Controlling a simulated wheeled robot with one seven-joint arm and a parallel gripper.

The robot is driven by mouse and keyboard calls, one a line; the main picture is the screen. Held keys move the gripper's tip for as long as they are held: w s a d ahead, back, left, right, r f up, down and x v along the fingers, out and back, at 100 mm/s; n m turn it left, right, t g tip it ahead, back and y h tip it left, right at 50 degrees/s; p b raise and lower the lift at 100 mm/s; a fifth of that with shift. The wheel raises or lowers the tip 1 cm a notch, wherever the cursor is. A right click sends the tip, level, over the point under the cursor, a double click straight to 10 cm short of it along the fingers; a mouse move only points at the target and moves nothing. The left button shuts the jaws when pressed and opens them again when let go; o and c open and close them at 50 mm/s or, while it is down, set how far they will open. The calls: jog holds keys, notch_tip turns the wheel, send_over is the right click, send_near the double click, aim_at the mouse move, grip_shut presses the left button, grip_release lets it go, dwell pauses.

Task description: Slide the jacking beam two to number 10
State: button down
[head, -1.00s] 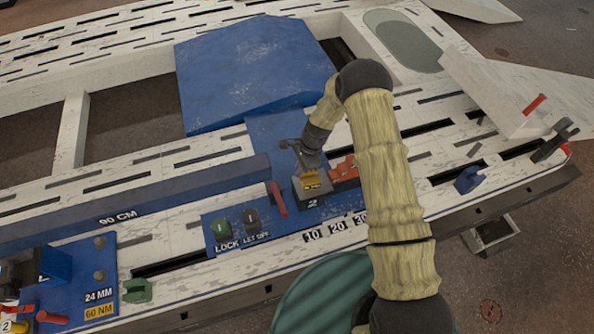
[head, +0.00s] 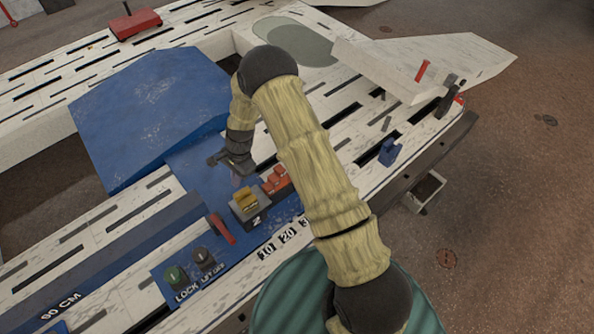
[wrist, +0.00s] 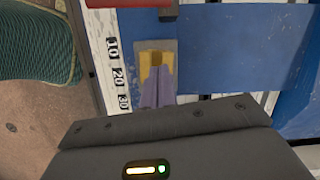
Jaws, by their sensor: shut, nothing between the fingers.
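Jacking beam two, a grey block with a yellow top (head: 247,202) and a "2" on its front, sits on the blue plate (head: 172,275). Its front faces the scale near the 10 (head: 267,252) and 20 (head: 288,236) marks. My gripper (head: 240,177) is just behind and above the block in the head view. In the wrist view my shut fingers (wrist: 157,88) overlap the near part of the yellow top (wrist: 155,60), with nothing between them. Whether they touch it I cannot tell. The block lies beside the 10 (wrist: 112,48) and 20 (wrist: 119,78) marks there.
A red lever (head: 222,229) stands left of the block, and red pieces (head: 276,180) stand close on its right. LOCK (head: 176,276) and LET OFF (head: 204,259) knobs are at the front left. A blue ramp (head: 150,115) rises behind.

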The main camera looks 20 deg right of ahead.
jog(key=s+d+r+n+t+h, duration=0.1)
jog(key=s+d+r+n, duration=0.3)
jog(key=r, duration=0.5)
jog(key=s+d+r+n+t, duration=0.1)
jog(key=s+d+r+n, duration=0.1)
jog(key=d+r, duration=0.55)
jog(key=s+d+r+n+t+h, duration=0.1)
jog(key=s+d+r+n, duration=0.4)
jog(key=s+r, duration=0.4)
jog(key=s+d, duration=0.1)
jog(key=s, duration=0.3)
jog(key=shift+s+d+r+t+h, duration=0.25)
jog(key=shift+d+r+t+h, duration=0.1)
jog(key=shift+r+t+h, duration=0.05)
